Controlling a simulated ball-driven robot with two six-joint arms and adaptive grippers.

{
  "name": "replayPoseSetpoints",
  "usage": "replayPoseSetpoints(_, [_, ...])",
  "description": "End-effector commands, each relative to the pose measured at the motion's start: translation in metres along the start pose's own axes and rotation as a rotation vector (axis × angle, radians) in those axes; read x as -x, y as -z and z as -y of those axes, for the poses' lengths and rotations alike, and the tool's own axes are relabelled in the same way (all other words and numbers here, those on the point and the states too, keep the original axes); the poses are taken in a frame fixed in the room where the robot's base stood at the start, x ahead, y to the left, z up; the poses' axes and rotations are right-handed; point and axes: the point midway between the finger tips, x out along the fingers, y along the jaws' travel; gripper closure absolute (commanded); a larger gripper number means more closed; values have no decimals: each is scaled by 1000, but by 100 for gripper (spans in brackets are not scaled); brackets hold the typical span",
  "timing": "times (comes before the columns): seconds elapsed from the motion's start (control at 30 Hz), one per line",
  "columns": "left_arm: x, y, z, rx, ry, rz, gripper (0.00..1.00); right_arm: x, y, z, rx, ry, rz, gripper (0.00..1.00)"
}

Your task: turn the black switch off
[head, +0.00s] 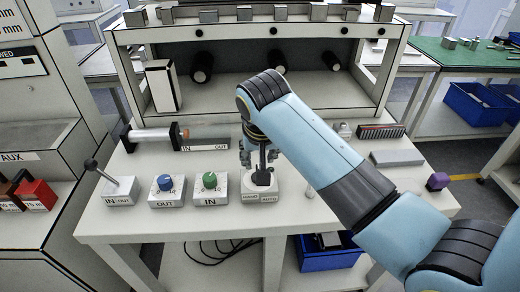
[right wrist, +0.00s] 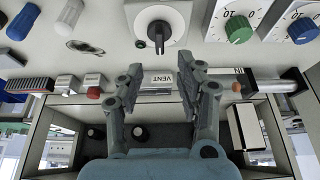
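The black switch (head: 262,179) sits on a small pale box labelled HAND and AUTO at the front middle of the bench. In the right wrist view the black switch (right wrist: 158,36) is a dark handle on a round dial on a white plate. Its exact setting is hard to tell. My right gripper (head: 258,158) is just above and behind the switch, partly hidden by my own arm. In the wrist view the right gripper (right wrist: 158,72) has its two fingers spread apart with nothing between them, clear of the switch. My left gripper is not in view.
A blue knob (head: 165,183) and a green knob (head: 210,181) stand left of the switch, with a lever (head: 108,175) farther left. A plunger cylinder (head: 155,134) lies behind them. A purple knob (head: 437,181) is at the right. A shelf (head: 250,35) rises behind.

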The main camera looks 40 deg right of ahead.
Motion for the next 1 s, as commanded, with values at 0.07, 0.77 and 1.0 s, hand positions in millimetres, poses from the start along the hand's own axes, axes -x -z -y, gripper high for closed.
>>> replayPoseSetpoints(0.07, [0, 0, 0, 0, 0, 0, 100, 14, 0, 0, -1, 1, -1, 63])
replayPoseSetpoints(0.77, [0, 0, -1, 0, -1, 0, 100, 34, 0, 0, 1, -1, 1, 63])
replayPoseSetpoints(1.0, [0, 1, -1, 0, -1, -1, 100, 40, -29, -23, 81, 5, 11, 63])
